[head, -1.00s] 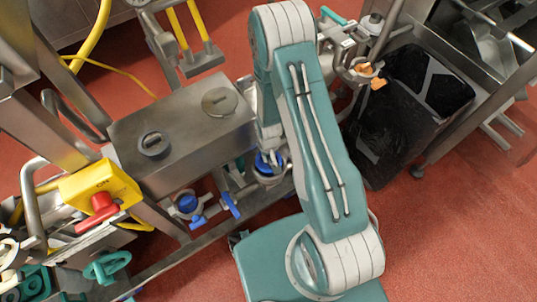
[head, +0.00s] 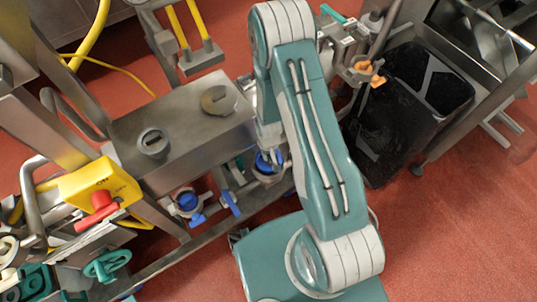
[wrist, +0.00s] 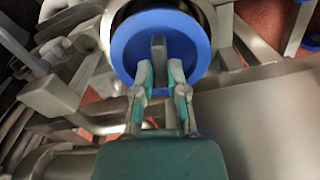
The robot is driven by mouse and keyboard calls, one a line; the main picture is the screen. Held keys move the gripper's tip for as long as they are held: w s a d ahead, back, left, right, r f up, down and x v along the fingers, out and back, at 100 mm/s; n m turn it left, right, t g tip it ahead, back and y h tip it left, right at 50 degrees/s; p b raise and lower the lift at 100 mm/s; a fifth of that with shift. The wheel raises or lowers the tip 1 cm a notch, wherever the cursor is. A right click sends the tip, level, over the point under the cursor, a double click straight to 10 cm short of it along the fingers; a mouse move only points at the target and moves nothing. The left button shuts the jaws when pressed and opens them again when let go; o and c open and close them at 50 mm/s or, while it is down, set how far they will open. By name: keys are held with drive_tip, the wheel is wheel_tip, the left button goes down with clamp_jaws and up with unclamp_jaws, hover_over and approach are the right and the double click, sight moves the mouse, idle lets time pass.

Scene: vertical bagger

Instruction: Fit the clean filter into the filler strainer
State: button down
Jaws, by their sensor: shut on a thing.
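My gripper (wrist: 159,74) is shut on the grey upright tab of a round blue filter (wrist: 126,44) in the wrist view. The blue filter also shows in the head view (head: 264,164), partly hidden by my gripper. It sits at the mouth of a round metal housing, which looks like the filler strainer (head: 268,178). In the wrist view a dark gap and a pale rim (wrist: 107,32) show around the blue disc. I cannot tell how deep the filter sits.
A steel tank with two round caps (head: 190,130) stands left of my gripper. A second blue-topped fitting (head: 187,201) and a blue handle (head: 231,203) are lower left. A yellow switch box (head: 100,190) with a red knob is further left. A black bin (head: 385,150) stands at right.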

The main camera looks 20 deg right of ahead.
drive_tip(key=shift+f, duration=2.1)
drive_tip(key=shift+f, duration=0.65)
drive_tip(key=c, duration=0.6)
unclamp_jaws()
drive_tip(key=o, duration=0.4)
drive_tip(key=shift+r, duration=0.1)
drive_tip(key=shift+r, duration=3.4)
